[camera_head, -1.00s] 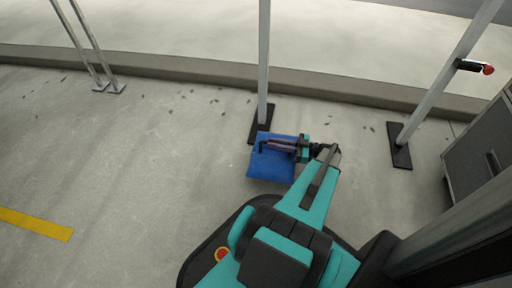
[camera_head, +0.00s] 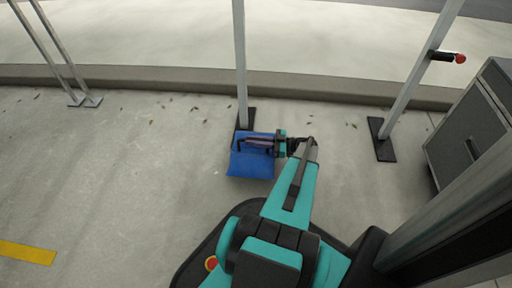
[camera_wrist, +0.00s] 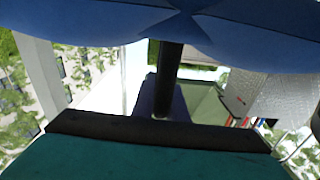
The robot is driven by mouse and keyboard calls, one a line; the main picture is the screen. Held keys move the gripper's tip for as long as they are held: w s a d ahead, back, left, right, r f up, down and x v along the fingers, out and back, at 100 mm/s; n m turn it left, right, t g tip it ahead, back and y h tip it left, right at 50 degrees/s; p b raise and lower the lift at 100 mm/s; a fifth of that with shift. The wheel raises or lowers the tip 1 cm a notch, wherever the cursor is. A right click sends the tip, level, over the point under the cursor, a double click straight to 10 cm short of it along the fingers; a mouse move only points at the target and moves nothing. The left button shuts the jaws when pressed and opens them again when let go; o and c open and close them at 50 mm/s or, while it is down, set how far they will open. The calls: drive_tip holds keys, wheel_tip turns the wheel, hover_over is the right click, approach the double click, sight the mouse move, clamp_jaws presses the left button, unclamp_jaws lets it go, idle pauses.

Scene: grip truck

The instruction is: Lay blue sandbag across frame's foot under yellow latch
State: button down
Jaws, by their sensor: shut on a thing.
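In the head view my gripper (camera_head: 258,143) is shut on the top of the blue sandbag (camera_head: 251,164), which hangs from it. The bag's far edge overlaps in the picture the near end of a black foot (camera_head: 245,117) under the middle grey post (camera_head: 240,60). I cannot tell whether bag and foot touch. In the wrist view the blue bag (camera_wrist: 90,22) fills the top, beyond a dark bar and my teal gripper body. No yellow latch shows; the middle post's top is cut off.
A right post (camera_head: 413,80) has a red-tipped latch (camera_head: 459,58) and its own black foot (camera_head: 381,139). A grey cabinet (camera_head: 470,125) stands at the right. A kerb (camera_head: 170,76) runs behind the posts. A yellow floor stripe (camera_head: 27,253) lies at left. Floor left of the bag is clear.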

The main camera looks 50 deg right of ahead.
drive_tip(key=b, duration=0.4)
hover_over(239, 133)
drive_tip(key=s, duration=0.1)
drive_tip(key=shift+s+a+f, duration=0.15)
drive_tip(key=shift+f, duration=0.05)
drive_tip(key=shift+w+d+f, duration=0.15)
drive_tip(key=shift+w+d, duration=0.05)
drive_tip(key=shift+w, duration=0.5)
drive_tip(key=shift+f+b, duration=1.3)
drive_tip(key=shift+f, duration=0.7)
drive_tip(key=c, duration=1.8)
unclamp_jaws()
drive_tip(key=shift+f, duration=0.2)
drive_tip(key=shift+o, duration=0.2)
drive_tip(key=shift+r, duration=0.1)
